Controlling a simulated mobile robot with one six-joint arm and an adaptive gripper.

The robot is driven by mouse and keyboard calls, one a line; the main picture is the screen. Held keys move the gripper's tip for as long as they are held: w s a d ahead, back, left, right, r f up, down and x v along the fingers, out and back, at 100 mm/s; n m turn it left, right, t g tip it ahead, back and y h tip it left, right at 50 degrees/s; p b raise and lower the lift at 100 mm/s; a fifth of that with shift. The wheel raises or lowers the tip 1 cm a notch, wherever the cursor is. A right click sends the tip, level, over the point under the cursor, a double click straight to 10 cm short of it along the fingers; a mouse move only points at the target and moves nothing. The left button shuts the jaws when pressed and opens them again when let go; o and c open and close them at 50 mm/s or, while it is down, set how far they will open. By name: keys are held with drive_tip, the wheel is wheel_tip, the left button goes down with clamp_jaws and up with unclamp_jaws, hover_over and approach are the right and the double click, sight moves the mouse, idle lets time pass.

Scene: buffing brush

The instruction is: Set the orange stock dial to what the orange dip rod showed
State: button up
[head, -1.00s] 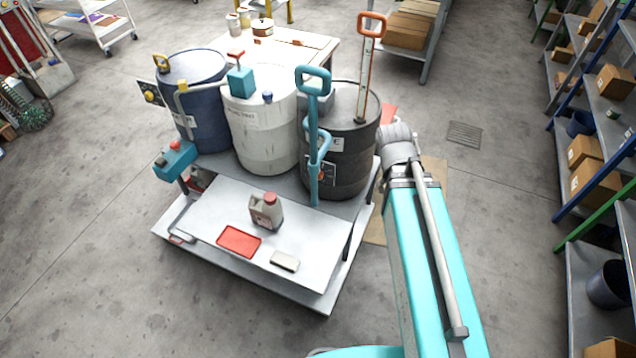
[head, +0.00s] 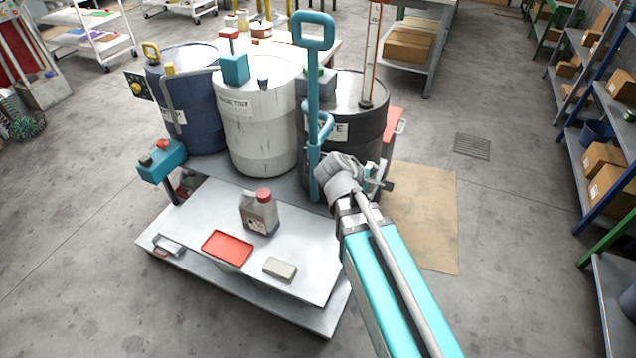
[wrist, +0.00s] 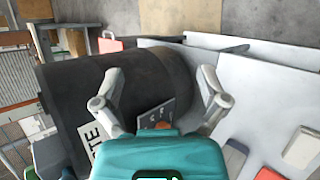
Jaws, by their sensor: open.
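The orange dip rod (head: 372,55) stands upright in the top of the black drum (head: 360,105); its handle is cut off by the head view's top edge, and its marks are too small to read. In the wrist view a dark plate with light marks (wrist: 155,112) is on the black drum (wrist: 90,75), with a round orange dial (wrist: 162,126) low on it, partly hidden by my teal gripper body. The dial's setting cannot be read. My gripper (wrist: 161,80) is open and empty, its fingers spread either side of the plate. In the head view my gripper (head: 376,176) is at the drum's right front.
A teal pump handle (head: 314,100) rises in front of the black drum. White (head: 262,125) and blue (head: 190,100) drums stand to its left. The cart's front shelf (head: 215,205) holds a jug (head: 260,213), a red tray (head: 228,247) and a pale block (head: 280,269).

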drive_tip(key=w+a+f+n+t+b, duration=0.1)
drive_tip(key=a+f+n+t+b, duration=0.4)
drive_tip(key=a+n+b, duration=0.3)
drive_tip(key=w+a+f+n+t+y+b, duration=0.1)
drive_tip(key=a+f+n+t+b, duration=0.4)
drive_tip(key=a+b, duration=0.7)
drive_tip(key=f+n+b, duration=0.1)
drive_tip(key=n+b, duration=0.1)
drive_tip(key=shift+w+a+f+n, duration=0.2)
drive_tip(key=shift+a+f+n, duration=0.1)
drive_tip(key=shift+n, duration=0.1)
drive_tip(key=shift+w, duration=0.15)
drive_tip(key=x, duration=1.3)
drive_tip(key=shift+w+d+r, duration=0.15)
drive_tip(key=shift+w+r, duration=0.05)
drive_tip(key=shift+w, duration=0.1)
drive_tip(key=shift+c, duration=0.3)
drive_tip(key=c, duration=1.1)
